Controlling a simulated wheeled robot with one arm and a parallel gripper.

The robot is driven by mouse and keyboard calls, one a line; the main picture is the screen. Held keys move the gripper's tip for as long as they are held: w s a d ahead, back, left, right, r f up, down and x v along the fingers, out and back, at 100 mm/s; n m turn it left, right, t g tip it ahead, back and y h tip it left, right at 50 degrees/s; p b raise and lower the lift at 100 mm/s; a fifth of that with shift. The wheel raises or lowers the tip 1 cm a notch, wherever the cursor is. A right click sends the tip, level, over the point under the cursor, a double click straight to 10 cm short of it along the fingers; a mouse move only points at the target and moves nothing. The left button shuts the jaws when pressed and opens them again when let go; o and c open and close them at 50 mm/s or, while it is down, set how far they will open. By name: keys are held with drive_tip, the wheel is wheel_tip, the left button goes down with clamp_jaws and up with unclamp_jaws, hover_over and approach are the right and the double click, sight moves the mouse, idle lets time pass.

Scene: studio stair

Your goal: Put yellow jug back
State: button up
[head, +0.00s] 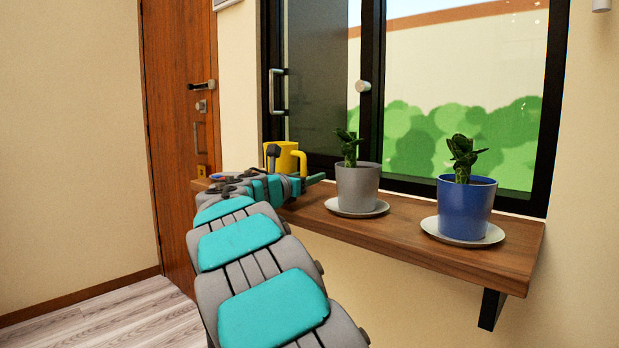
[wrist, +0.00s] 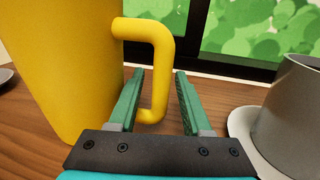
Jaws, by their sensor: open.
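The yellow jug (head: 287,157) stands upright on the wooden shelf below the window, partly hidden behind my arm in the head view. In the wrist view the yellow jug (wrist: 70,70) fills the left side, with its handle (wrist: 163,70) pointing right. My gripper (wrist: 158,75) is open, with its two green fingers on either side of the lower part of the handle. I cannot tell whether the fingers touch the handle. In the head view my gripper (head: 312,178) is at the shelf, between the jug and the grey pot.
The wooden shelf (head: 400,240) holds a grey plant pot (head: 357,187) and a blue plant pot (head: 465,210), each on a white saucer. The grey pot (wrist: 292,110) is close on the right in the wrist view. A wooden door (head: 178,110) stands at the left, the window behind.

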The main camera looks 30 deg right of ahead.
drive_tip(key=shift+a+r, duration=0.1)
drive_tip(key=shift+r, duration=0.1)
drive_tip(key=v, duration=1.2)
